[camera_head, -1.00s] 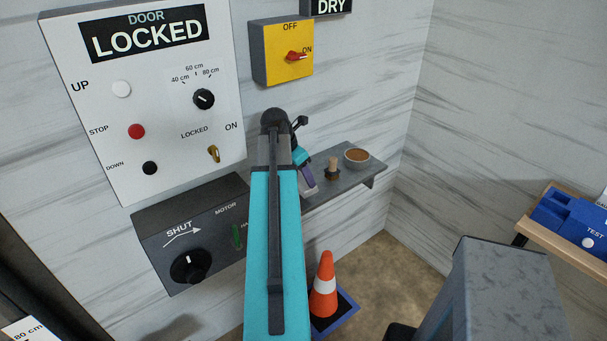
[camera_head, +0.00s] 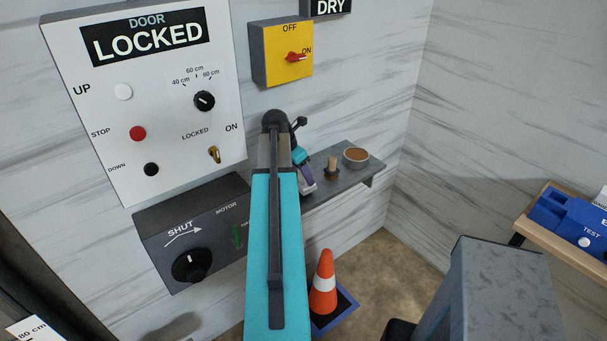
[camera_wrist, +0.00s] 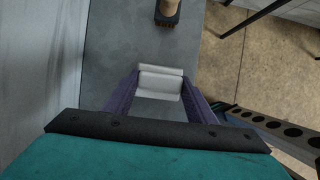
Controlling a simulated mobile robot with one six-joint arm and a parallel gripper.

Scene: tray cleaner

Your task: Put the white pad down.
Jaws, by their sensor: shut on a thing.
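The white pad (camera_wrist: 160,82) sits between the two purple fingers of my gripper (camera_wrist: 158,98) in the wrist view, and the fingers are shut on it. The grey shelf (camera_wrist: 115,50) lies beneath the pad; I cannot tell whether the pad touches it. In the head view my gripper (camera_head: 305,178) is at the left part of the wall shelf (camera_head: 345,181), partly hidden behind my teal arm. Only a small pale bit of the pad shows there, low by the fingers.
A wooden-handled brush (camera_head: 332,168) stands on the shelf to the right of my gripper, with a brown-filled bowl (camera_head: 357,156) beyond it. The brush also shows at the top of the wrist view (camera_wrist: 168,12). A control panel (camera_head: 180,60) is at left. A traffic cone (camera_head: 323,285) stands below.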

